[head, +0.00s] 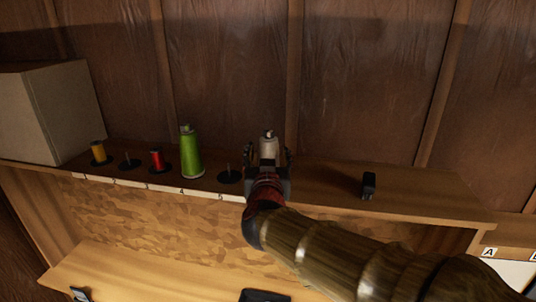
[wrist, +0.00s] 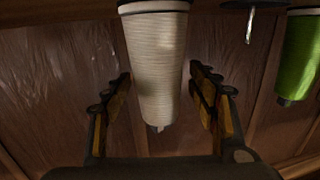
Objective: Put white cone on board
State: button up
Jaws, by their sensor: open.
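The white cone (head: 268,146) of thread stands upright on the upper wooden shelf, right of an empty peg. My gripper (head: 273,160) is open, with its fingers on either side of the cone. In the wrist view, the cone (wrist: 157,65) appears upside down between the open fingers of my gripper (wrist: 160,78), with a gap showing on each side. The cone's foot is hidden behind my gripper in the head view. I cannot tell which surface is the board; a pale panel (head: 515,272) below label A shows at the lower right.
A green cone (head: 191,153), red spool (head: 157,161), orange spool (head: 98,153) and empty pegs (head: 229,176) stand left on the shelf (head: 430,200). A large box (head: 55,112) is far left. A small black object (head: 369,186) sits right. A wooden wall rises behind.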

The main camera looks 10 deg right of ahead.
jog(key=s+a, duration=0.2)
jog(key=s, duration=0.9)
jog(key=s+a+f+n+g+y, duration=0.1)
jog(key=s+a+f+n+y, duration=0.1)
jog(key=a+y, duration=0.35)
jog(key=s+a+f+n+g+y, duration=0.1)
jog(key=s+a+f+g+y, duration=0.15)
jog(key=a, duration=0.55)
jog(key=s+a+f+n+g+y+b, duration=0.15)
jog(key=s+f+g+b, duration=0.45)
jog(key=f, duration=0.6)
jog(key=s+d+f+m+g+h+b, duration=0.1)
jog(key=s+d+f+h+b, duration=0.2)
jog(key=s+d+f+b, duration=0.3)
jog(key=s+d+f+m+g+h+b, duration=0.1)
jog(key=s+d+f+h+b, duration=0.2)
jog(key=d+f+b, duration=0.9)
jog(key=s+d+f, duration=0.2)
jog(key=d+f, duration=0.6)
jog(key=shift+s+f+h, duration=0.35)
jog(key=shift+f, duration=0.05)
jog(key=shift+m, duration=0.25)
